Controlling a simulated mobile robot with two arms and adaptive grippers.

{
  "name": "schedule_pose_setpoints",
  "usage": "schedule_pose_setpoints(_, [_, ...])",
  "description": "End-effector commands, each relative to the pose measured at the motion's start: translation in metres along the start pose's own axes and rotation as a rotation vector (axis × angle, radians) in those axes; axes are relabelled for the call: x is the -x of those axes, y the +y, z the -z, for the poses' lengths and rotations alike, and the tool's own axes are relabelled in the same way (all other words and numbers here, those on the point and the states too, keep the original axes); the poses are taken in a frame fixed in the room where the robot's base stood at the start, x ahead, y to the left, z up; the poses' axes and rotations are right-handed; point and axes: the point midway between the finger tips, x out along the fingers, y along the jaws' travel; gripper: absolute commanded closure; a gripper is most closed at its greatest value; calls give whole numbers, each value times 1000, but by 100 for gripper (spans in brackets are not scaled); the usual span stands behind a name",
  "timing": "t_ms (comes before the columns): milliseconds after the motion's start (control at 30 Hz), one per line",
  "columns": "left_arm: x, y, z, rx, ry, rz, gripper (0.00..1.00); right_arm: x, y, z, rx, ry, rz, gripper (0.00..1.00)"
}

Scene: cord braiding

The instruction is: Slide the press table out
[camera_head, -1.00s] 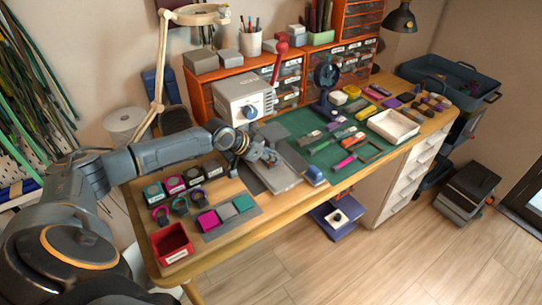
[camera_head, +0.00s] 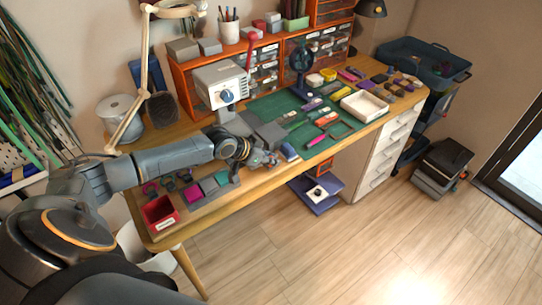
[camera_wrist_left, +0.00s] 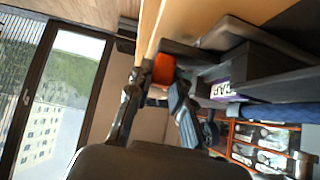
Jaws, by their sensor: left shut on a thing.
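The press (camera_head: 220,87) is a pale box with a blue dial and a red-knobbed lever (camera_head: 251,45), standing at the back of the wooden workbench. Its grey table is low in front of it, largely hidden by my left gripper and arm in the head view. My left gripper (camera_head: 268,158) is at the front of the press, near the bench's front edge, shut on the press table. The exact grip is hidden. In the wrist view the two fingers (camera_wrist_left: 155,108) point toward the bench edge, with an orange patch beyond them. My right gripper is not in view.
A small blue block (camera_head: 288,151) lies close to the right of my gripper. A green mat (camera_head: 295,119) with tools and a white tray (camera_head: 364,105) are further right. A red bin (camera_head: 160,213) stands at the bench's left front. The floor in front is clear.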

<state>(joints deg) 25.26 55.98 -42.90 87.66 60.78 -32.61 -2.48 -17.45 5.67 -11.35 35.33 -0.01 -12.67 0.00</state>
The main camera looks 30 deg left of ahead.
Motion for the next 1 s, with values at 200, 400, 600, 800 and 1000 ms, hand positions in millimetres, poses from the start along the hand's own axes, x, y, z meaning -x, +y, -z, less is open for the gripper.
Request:
schedule_pose_setpoints(200, [-2,7,1,3,3,-13,100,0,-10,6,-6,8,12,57])
schedule_pose_setpoints(400, [-2,6,0,2,3,-12,57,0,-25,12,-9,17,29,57])
schedule_pose_setpoints(600, [-1,5,1,2,3,-9,57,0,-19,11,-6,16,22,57])
schedule_pose_setpoints(800, [6,3,0,1,2,-7,57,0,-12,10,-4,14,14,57])
schedule_pose_setpoints(1000, [32,4,0,-1,1,-7,57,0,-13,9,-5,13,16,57])
